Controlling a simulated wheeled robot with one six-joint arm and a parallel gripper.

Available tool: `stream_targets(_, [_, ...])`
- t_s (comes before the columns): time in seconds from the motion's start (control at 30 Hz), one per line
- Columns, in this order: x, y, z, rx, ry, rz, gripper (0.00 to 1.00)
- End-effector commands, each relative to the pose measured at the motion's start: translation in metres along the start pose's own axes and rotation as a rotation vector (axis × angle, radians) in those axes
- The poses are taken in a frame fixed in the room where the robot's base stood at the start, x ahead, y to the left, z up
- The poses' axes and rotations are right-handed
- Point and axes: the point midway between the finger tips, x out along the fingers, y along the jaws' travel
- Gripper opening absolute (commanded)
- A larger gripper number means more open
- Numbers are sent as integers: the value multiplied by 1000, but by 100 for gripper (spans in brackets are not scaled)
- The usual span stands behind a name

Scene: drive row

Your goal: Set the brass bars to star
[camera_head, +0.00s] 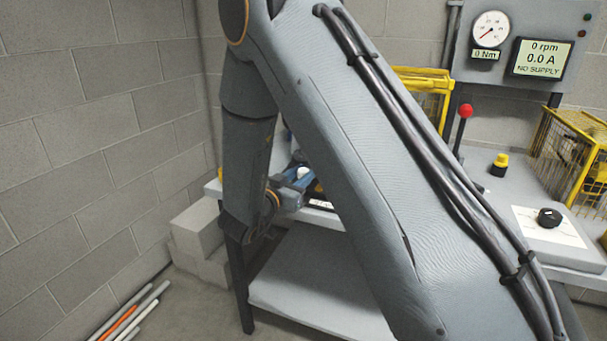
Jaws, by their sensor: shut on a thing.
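My gripper (290,197) shows only in part, low at the bench's left end, beyond my large arm link. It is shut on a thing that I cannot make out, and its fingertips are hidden. A blue machine part (301,181) shows beside it, with a small yellow piece close by. No brass bars can be made out, and my arm covers the middle of the bench. The instrument panel (508,46) at the upper right reads 0 rpm, 0.0 A and NO SUPPLY, and its round dial (490,29) reads 0 Nm.
A red-knobbed lever (465,111), a yellow-and-black button (499,164) and a black knob (549,217) are on the grey bench (482,182). A yellow cage (577,150) stands right, another yellow guard (426,84) behind my arm. Pale blocks (198,230) and rods (128,318) lie by the left wall.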

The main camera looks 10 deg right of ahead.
Motion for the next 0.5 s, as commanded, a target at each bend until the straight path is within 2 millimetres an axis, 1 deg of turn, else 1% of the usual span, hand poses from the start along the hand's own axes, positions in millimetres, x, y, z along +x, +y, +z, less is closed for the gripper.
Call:
stream_targets(0.07, [0, 3, 0, -1, 0, 1, 0])
stream_targets(0.13, [2, 12, -2, -3, 0, 3, 0])
stream_targets(0.33, [7, 46, -4, -3, -1, 4, 0])
stream_targets(0.4, [8, 52, -4, 0, -1, 2, 0])
stream_targets(0.5, [9, 55, -3, 0, 0, 3, 0])
